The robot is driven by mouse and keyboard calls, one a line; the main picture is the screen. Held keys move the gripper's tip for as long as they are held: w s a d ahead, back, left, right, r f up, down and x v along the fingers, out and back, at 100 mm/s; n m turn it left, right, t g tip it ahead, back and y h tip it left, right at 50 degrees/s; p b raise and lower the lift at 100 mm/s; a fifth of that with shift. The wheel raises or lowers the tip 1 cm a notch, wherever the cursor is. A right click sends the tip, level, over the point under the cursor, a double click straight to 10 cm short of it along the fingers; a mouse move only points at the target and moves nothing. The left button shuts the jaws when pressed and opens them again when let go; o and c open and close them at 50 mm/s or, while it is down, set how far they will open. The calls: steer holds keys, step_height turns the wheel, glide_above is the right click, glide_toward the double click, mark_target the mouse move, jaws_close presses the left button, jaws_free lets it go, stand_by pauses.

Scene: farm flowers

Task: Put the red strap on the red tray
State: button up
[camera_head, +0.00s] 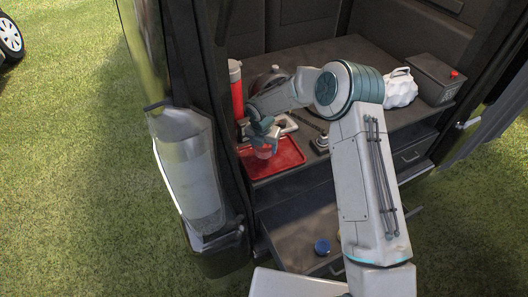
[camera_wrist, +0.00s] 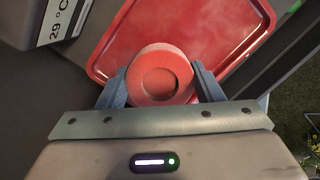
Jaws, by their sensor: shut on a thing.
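My gripper (camera_head: 264,143) is shut on a round red strap roll (camera_wrist: 160,74). In the wrist view the roll sits between the two fingers, with a round hollow in its middle. In the head view the red strap (camera_head: 263,152) shows below my fingers. The red tray (camera_head: 286,157) lies on the dark surface of the van's rear, and it also shows in the wrist view (camera_wrist: 216,24) behind the strap. The strap is over the left part of the tray. I cannot tell whether it touches the tray.
A white jug (camera_head: 400,88) and a dark box (camera_head: 434,79) stand farther right. An open drawer below holds a blue item (camera_head: 322,247). A door edge is at the left.

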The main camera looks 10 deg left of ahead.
steer(key=shift+f+p, duration=0.35)
steer(key=shift+f, duration=1.6)
steer(key=shift+f, duration=0.25)
steer(key=o, duration=1.1)
steer(key=shift+r, duration=0.1)
steer(key=shift+r, duration=0.1)
